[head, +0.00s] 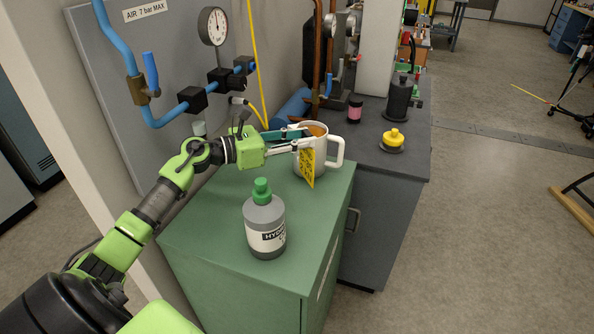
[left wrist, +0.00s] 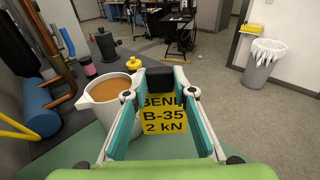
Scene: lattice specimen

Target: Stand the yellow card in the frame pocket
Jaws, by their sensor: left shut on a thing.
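My left gripper (head: 305,141) is shut on the yellow card (head: 307,170), which hangs below the fingertips over the far right part of the green cabinet top. In the left wrist view the card (left wrist: 163,117) shows between the fingers of the gripper (left wrist: 166,82), its face towards the camera with "B-35" and "2 kN" in black print. Its upper edge is partly hidden by the fingers. I cannot make out a frame pocket in either view. My right gripper is not in view.
A white mug (head: 323,168) of brown liquid stands close behind the card. A grey bottle with a green cap (head: 265,228) stands nearer on the green cabinet top (head: 205,225). On the dark bench (head: 368,150) are a yellow-topped knob (head: 393,139) and a pink-banded jar (head: 355,110).

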